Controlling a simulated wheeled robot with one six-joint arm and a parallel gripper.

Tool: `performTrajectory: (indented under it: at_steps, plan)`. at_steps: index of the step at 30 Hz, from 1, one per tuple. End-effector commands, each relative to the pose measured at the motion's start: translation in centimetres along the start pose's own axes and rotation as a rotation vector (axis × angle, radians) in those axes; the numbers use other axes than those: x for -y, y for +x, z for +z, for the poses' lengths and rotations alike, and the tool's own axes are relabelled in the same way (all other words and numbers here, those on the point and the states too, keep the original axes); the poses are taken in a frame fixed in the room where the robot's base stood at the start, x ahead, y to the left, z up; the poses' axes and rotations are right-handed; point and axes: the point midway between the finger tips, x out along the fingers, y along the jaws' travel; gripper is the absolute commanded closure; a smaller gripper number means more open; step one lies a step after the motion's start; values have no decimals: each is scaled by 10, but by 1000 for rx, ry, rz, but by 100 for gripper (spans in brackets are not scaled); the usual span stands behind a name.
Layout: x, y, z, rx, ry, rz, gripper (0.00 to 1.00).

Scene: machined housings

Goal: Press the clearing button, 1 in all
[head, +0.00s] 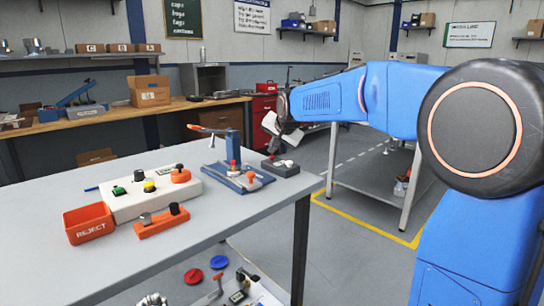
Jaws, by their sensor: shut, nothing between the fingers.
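My gripper (273,146) is shut and empty, pointing down over the right end of the grey table (225,222). Just below its fingers is a small dark box (280,169) with a pale top part; whether they touch cannot be told. To the left, a white panel (150,206) carries a green button (118,190), a black one (139,175), a yellow one (149,186) and an orange-based black knob (180,174). No readable label shows which control is the clearing button.
An orange block (162,222) with two cylinders and a red REJECT bin (88,223) sit at the table's front left. The front right tabletop is clear.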

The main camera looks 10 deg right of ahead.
Motion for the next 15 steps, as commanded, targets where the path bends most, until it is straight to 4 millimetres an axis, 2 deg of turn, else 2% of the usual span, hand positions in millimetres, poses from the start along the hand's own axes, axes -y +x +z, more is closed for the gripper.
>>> performTrajectory:
  at_steps: [15]
  plan:
    - [-3,4,3,1,0,1,100]
